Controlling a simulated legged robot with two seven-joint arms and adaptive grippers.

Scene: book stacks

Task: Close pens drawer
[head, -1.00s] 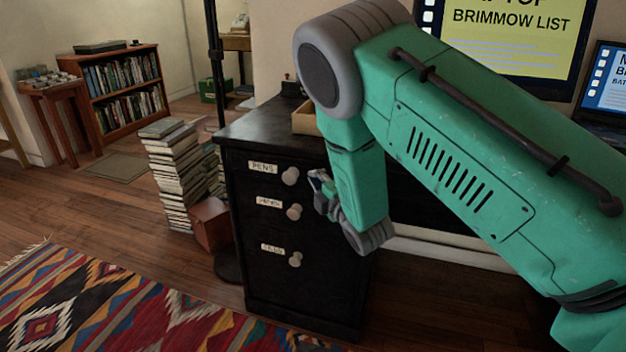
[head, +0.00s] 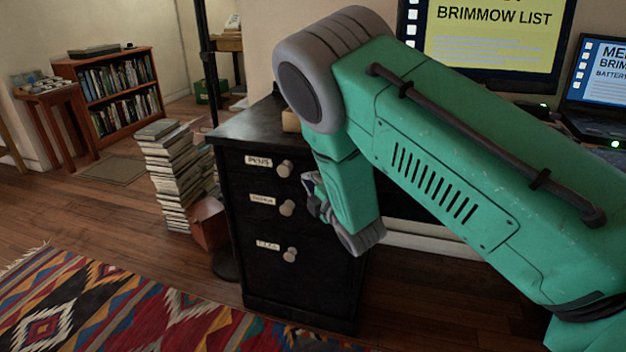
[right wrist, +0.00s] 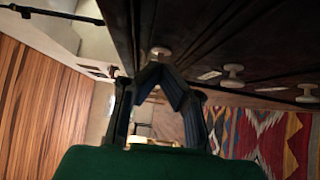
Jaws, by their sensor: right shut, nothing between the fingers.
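The black cabinet (head: 290,275) has three drawers with pale round knobs. The top one, the pens drawer (head: 235,168), carries a label reading PENS (head: 258,160) and a knob (head: 284,169). Its front looks flush with the drawers below, with no visible gap. My right gripper (head: 311,186) is shut and empty, just right of the top and middle knobs and in front of the cabinet. In the right wrist view the fingertips (right wrist: 157,72) meet just below the nearest knob (right wrist: 160,52); contact cannot be told. My left gripper is not in view.
A stack of books (head: 175,180) and a brown box (head: 208,222) stand left of the cabinet. A patterned rug (head: 120,310) lies in front on the wooden floor. A monitor (head: 485,45) and a laptop (head: 597,85) are at the right, behind my right arm.

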